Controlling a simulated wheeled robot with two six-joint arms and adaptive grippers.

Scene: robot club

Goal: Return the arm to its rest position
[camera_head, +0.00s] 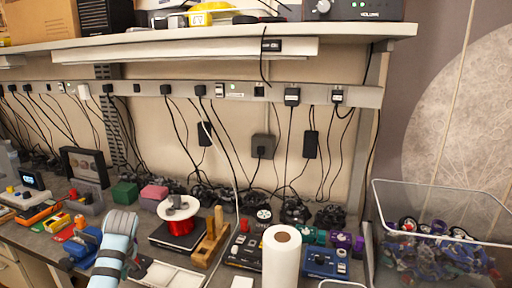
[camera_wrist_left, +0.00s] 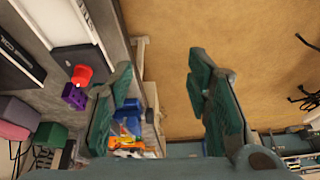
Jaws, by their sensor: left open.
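My left arm (camera_head: 116,248), light blue with a grey joint, comes up from the bottom edge at the left of the head view, in front of the bench. Its gripper cannot be made out clearly there. In the left wrist view my left gripper (camera_wrist_left: 160,75) has its two dark green fingers spread wide apart. Nothing is between them. Beyond them are the edge of the bench and a tan surface. My right arm and gripper do not show.
A clear bin (camera_head: 440,196) of small parts stands at the right. A shelf (camera_head: 220,38) and hanging cables are above.

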